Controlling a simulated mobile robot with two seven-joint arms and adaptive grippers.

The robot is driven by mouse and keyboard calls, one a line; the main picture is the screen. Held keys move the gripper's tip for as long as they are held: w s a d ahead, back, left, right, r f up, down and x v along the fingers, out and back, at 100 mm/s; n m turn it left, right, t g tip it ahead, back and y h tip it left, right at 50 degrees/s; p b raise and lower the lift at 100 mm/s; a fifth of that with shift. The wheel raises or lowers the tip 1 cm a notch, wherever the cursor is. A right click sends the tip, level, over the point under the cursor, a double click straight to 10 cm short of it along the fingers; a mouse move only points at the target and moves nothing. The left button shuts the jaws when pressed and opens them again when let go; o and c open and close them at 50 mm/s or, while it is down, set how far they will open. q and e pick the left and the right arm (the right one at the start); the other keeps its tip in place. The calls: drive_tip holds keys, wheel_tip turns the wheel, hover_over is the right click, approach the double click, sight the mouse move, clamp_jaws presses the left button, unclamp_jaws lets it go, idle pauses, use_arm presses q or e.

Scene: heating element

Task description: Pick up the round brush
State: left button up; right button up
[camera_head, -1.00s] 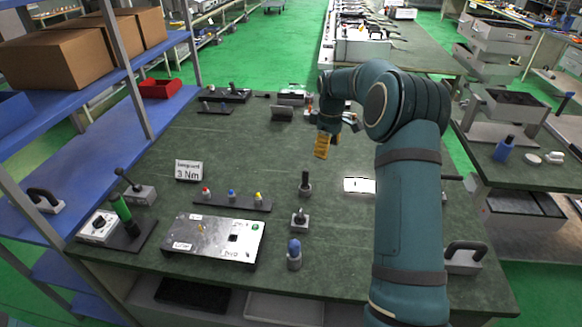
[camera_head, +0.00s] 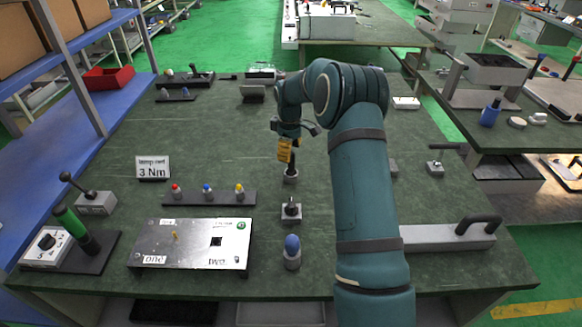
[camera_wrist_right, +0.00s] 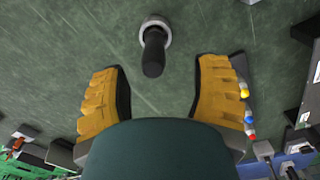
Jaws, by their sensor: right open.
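A dark upright round handle in a grey ring-shaped base, which I take for the round brush (camera_head: 291,175), stands on the green worktable (camera_head: 225,130). In the right wrist view the brush (camera_wrist_right: 153,52) shows beyond the fingertips, roughly midway between them and not touched. My right gripper (camera_head: 286,152) is just above and behind it in the head view, its orange fingers partly overlapping its top. In the wrist view the right gripper (camera_wrist_right: 158,80) has its two fingers wide apart with nothing between them. My left gripper is not in view.
A small grey block with a knob (camera_head: 291,210) and a blue-topped piece (camera_head: 292,252) stand in front of the brush. A rack with red, blue and yellow tips (camera_head: 208,197) and a metal panel (camera_head: 190,244) lie left. A grey handled block (camera_head: 450,237) is right.

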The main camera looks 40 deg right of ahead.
sight(291, 164)
drive_tip(key=shift+d+f+b, duration=0.2)
drive_tip(key=shift+f, duration=1.4)
drive_tip(key=shift+d+f+b, duration=0.15)
drive_tip(key=shift+f, duration=1.4)
clamp_jaws()
